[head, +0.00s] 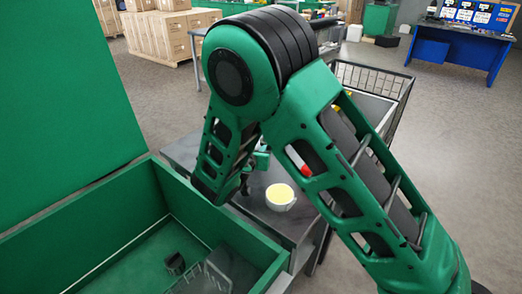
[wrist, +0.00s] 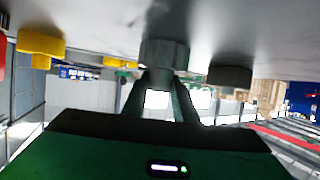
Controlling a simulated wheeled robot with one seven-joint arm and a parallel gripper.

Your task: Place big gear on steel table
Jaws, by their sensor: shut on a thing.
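My gripper (wrist: 160,98) is shut on a grey, faceted, gear-like piece, which I take for the big gear (wrist: 164,52). In the wrist view, which looks upside down, the gear is at the fingertips, right by the grey table surface (wrist: 120,15). I cannot tell whether it touches. In the head view the steel table (head: 262,222) is beyond the green box, and my arm hides much of it. My gripper (head: 245,187) is low over this table there, mostly hidden, and the gear cannot be made out.
In the wrist view a dark piece (wrist: 230,76) is right of the gear and a yellow piece (wrist: 40,43) is left. A green open box (head: 120,235) fills the near left.

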